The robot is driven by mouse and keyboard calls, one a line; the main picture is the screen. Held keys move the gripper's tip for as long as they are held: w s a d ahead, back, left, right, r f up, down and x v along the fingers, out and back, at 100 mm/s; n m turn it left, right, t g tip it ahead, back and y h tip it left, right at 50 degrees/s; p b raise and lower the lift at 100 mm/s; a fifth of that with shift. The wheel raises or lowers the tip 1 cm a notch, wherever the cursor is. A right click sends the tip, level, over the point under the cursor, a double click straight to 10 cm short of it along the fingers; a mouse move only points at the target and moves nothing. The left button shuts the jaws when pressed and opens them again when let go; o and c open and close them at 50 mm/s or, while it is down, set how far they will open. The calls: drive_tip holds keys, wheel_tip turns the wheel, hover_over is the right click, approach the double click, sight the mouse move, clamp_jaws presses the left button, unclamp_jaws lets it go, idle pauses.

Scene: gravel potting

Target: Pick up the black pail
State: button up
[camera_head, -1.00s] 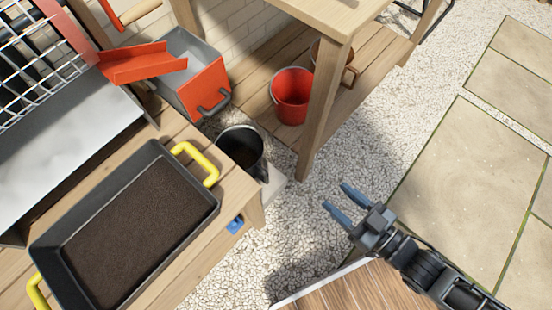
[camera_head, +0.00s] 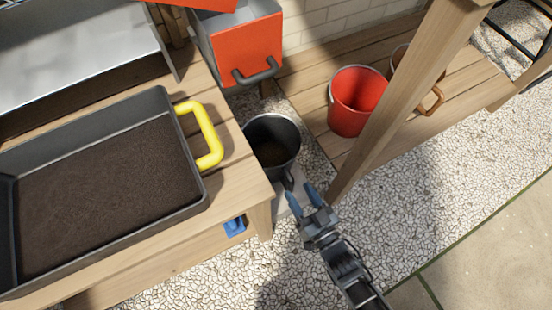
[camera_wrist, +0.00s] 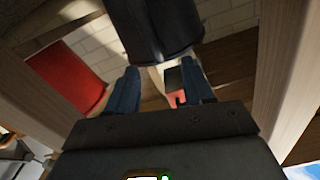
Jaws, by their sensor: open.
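The black pail (camera_head: 287,128) stands upright on a pale slab at ground level, between the wooden bench and the shelf, with some dark material inside. A handle or lug on its near side points toward me. My gripper (camera_head: 305,196) is open and empty, with its blue fingertips just in front of that handle. In the wrist view the pail (camera_wrist: 155,28) is a dark shape ahead, above and between the open fingers (camera_wrist: 163,85). I cannot tell whether the fingers touch it.
A red pail (camera_head: 352,105) and a brown-handled pot (camera_head: 431,98) stand on the low wooden shelf (camera_head: 310,92). A table leg (camera_head: 400,95) rises right of my gripper. A soil tray (camera_head: 196,205) with yellow handles sits on the bench. A red-fronted bin (camera_head: 243,50) is behind. Gravel lies clear in front.

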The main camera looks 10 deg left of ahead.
sight(293, 182)
drive_tip(key=b+x, duration=0.2)
drive_tip(key=x, duration=0.3)
drive_tip(key=shift+w, duration=0.15)
clamp_jaws()
idle(0.4)
drive_tip(key=shift+a, duration=0.1)
